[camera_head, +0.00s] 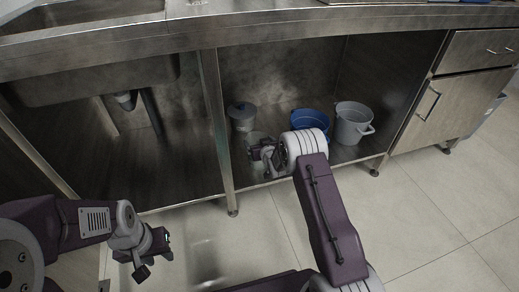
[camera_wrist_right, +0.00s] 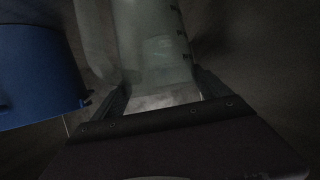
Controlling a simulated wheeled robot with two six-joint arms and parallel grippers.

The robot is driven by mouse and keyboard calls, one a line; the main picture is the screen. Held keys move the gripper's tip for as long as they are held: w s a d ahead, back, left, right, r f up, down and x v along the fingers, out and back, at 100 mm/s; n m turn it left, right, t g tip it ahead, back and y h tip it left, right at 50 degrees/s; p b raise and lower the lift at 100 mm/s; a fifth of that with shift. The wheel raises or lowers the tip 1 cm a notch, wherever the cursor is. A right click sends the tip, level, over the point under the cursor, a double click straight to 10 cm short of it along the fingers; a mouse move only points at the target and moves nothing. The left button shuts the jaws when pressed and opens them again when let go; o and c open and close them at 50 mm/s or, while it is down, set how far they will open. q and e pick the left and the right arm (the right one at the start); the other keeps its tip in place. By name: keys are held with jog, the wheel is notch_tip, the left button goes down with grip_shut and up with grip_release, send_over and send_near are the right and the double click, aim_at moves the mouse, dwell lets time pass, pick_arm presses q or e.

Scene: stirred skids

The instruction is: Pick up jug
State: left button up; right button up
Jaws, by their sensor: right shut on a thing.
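The jug (camera_wrist_right: 155,50) is a pale, translucent vessel with dark marks along its right side in the right wrist view. My right gripper (camera_wrist_right: 160,92) is shut on it, with one finger on each side. In the head view the right gripper (camera_head: 256,153) reaches into the open shelf under the counter, and a pale part of the jug (camera_head: 257,138) shows just behind it. The jug's base and whole outline are hidden or too dark to make out. My left gripper (camera_head: 158,256) is open and empty over the floor at the lower left.
A grey lidded pot (camera_head: 242,118) stands behind the right gripper. A blue basin (camera_head: 311,119) and a grey bucket (camera_head: 353,123) stand to its right; the blue basin is close in the wrist view (camera_wrist_right: 38,75). A metal post (camera_head: 216,130) divides the shelf. The floor in front is clear.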

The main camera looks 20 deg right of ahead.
jog(key=s+d+r+p, duration=0.4)
jog(key=s+r, duration=0.7)
jog(key=shift+r+p, duration=0.15)
jog(key=shift+p, duration=0.15)
